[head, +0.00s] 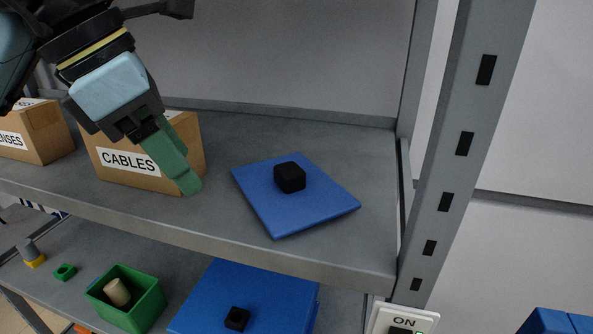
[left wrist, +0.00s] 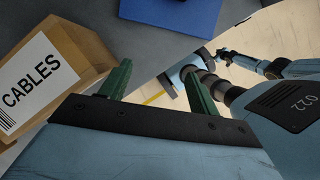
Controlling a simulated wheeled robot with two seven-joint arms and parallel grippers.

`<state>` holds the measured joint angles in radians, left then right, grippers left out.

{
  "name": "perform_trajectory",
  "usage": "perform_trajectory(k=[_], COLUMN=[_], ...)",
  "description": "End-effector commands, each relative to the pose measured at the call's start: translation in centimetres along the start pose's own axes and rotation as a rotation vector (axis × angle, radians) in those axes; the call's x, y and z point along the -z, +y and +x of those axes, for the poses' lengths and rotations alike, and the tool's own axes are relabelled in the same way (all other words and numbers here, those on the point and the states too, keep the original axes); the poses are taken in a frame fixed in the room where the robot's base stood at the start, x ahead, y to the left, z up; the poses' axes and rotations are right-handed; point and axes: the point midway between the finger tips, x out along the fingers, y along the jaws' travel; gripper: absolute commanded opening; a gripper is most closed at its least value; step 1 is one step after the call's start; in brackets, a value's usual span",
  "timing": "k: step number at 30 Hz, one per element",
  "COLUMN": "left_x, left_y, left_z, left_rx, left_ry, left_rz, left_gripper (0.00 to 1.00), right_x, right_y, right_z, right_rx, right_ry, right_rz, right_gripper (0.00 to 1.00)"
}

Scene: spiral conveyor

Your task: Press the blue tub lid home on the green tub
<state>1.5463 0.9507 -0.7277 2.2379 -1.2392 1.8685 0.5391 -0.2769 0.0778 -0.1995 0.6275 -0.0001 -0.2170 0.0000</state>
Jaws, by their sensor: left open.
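A blue square lid (head: 285,218) with a black knob (head: 290,177) lies flat on the upper shelf. Its edge also shows at the top of the left wrist view (left wrist: 170,10). The green tub (head: 142,314) stands open on the lower shelf with a tan cylinder (head: 117,291) in it. My left gripper (head: 182,172) has green fingers and is to the left of the lid, in front of the CABLES box. In the left wrist view its fingers (left wrist: 158,88) are apart with nothing between them.
The CABLES box (head: 120,162) and another carton (head: 42,140) stand on the upper shelf (head: 350,160). A second blue lid-like piece with a black knob (head: 258,283) is on the lower shelf, right of the tub. A grey upright (head: 458,170) and an ON switch (head: 395,318) are at right.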

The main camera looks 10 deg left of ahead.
Motion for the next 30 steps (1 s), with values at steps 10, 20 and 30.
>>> perform_trajectory(k=[10,20,30], left_x=[-6.9,-9.6,-10.0], left_y=[-0.1,-0.1,-0.1], left_z=[2.6,3.9,8.6], left_rx=[0.004,0.002,0.001], left_ry=[0.002,0.001,0.002], left_rz=[0.002,0.001,0.001], left_gripper=[0.62,0.62,0.62], right_x=[-3.6,-1.1,-1.8], right_y=[-0.6,-0.1,-0.1], right_z=[-1.9,-2.2,-2.5], right_rx=[0.008,0.002,0.001], right_ry=[-0.058,-0.020,-0.030], right_rz=[0.000,-0.001,-0.002], right_gripper=[0.58,0.58,0.58])
